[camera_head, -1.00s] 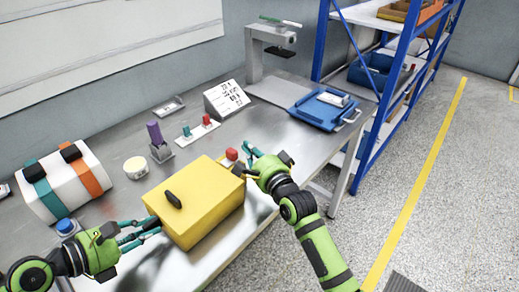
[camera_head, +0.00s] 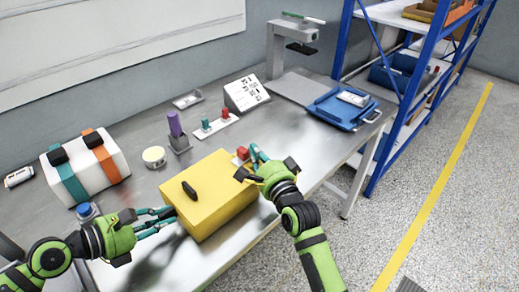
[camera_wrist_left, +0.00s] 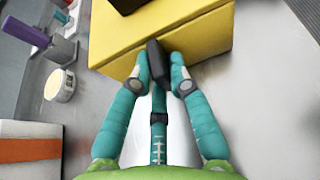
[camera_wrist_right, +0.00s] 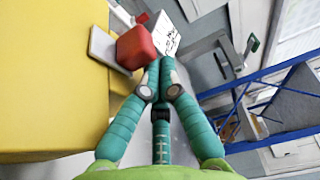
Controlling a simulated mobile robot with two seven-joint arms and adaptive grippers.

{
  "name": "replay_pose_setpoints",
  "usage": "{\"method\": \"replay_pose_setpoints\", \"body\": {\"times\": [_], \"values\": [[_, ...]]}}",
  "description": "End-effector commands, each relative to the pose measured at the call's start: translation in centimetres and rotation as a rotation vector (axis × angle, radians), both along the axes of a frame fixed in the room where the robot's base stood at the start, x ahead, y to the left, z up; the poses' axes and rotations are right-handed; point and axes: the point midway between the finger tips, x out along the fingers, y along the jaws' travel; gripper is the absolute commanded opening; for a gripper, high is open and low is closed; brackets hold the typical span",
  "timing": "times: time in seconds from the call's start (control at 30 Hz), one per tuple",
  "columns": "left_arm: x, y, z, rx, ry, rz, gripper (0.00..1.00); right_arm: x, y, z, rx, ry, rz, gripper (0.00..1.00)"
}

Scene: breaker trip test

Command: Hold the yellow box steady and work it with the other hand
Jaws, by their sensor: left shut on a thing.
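The yellow box (camera_head: 222,188) stands on the metal bench with a black handle (camera_head: 190,190) on top. It also shows in the left wrist view (camera_wrist_left: 190,25) and right wrist view (camera_wrist_right: 45,85). My left gripper (camera_head: 170,216) is shut on a dark tab (camera_wrist_left: 156,62) at the box's side; its fingertips partly hide the tab. A red block (camera_head: 242,153) sits by the box's far right side, with a white plate (camera_wrist_right: 102,46) beside it. My right gripper (camera_wrist_right: 161,66) has its fingertips close together, right beside the red block (camera_wrist_right: 135,48), not around it.
A white case with teal and orange bands (camera_head: 112,158) stands at left. A white tub (camera_head: 154,156), a purple-handled tool (camera_head: 174,124) and red and green knobs (camera_head: 215,123) lie behind the box. A blue tray (camera_head: 338,112) and blue shelf rack (camera_head: 385,155) are at right.

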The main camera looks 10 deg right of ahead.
Motion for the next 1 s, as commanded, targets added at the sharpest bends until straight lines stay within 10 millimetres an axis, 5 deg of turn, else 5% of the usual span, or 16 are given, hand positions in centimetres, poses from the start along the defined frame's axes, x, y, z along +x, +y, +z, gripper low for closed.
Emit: {"method": "replay_pose_setpoints", "body": {"times": [0.27,0.53,1.0], "values": [[0.0,-0.1,0.1,-0.001,-0.003,-0.001,0.0,0.2,0.0,0.1,0.002,-0.002,0.006,0.0],[0.0,-0.1,0.1,-0.002,-0.003,0.0,0.0,2.6,-3.5,0.1,-0.004,-0.002,0.0,0.0],[0.0,0.0,0.0,-0.001,-0.002,0.001,0.0,-6.0,-5.8,0.0,0.001,0.0,0.001,0.0]]}}
